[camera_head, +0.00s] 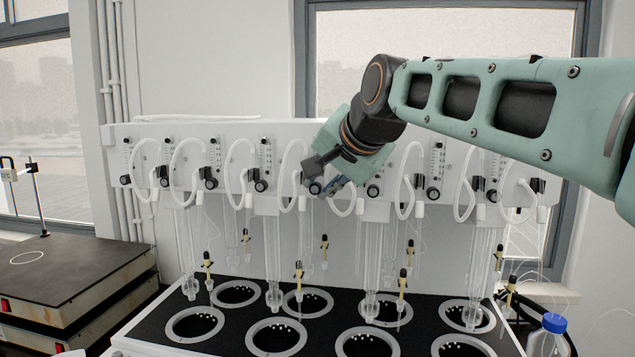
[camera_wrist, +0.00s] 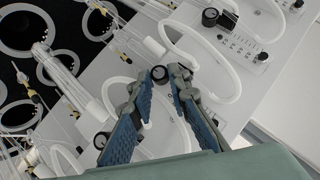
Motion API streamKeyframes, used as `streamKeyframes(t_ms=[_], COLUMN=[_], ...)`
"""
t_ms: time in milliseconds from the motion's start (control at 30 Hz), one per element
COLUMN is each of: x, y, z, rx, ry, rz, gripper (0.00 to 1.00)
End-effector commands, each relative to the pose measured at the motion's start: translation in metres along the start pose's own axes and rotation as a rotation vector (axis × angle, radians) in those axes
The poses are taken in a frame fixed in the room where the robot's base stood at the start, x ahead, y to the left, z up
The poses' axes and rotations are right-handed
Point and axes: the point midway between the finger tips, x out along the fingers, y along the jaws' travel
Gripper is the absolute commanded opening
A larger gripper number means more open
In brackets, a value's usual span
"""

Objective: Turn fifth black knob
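A row of black knobs runs along the white distiller panel (camera_head: 240,150), each below a clear flow gauge. The fifth black knob from the left (camera_head: 315,188) sits right at my gripper (camera_head: 328,186). In the wrist view this knob (camera_wrist: 159,73) shows dark with a pale face, between the two blue-padded fingertips of my gripper (camera_wrist: 163,78). The fingers are apart, one on each side of the knob, with narrow gaps. I cannot tell whether either finger touches it. My gripper partly hides the panel around the knob in the head view.
Neighbouring knobs, the fourth (camera_head: 261,185) and sixth (camera_head: 373,190), sit on either side. White looped tubes (camera_head: 290,170) hang close to my fingers. Below are glass tubes and a black heating block (camera_head: 240,325) with round wells. A blue-capped bottle (camera_head: 553,325) stands front right.

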Motion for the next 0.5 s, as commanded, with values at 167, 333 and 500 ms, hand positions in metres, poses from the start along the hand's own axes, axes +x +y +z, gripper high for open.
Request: streamKeyframes(t_ms=[167, 333, 500], x=[-0.0001, 0.0000, 0.0000], y=[-0.0001, 0.0000, -0.0001], z=[0.0000, 0.0000, 0.0000], rx=[0.000, 0.001, 0.001], ry=[0.000, 0.000, 0.000], rz=[-0.001, -0.001, -0.001], gripper=[0.34, 0.34, 0.34])
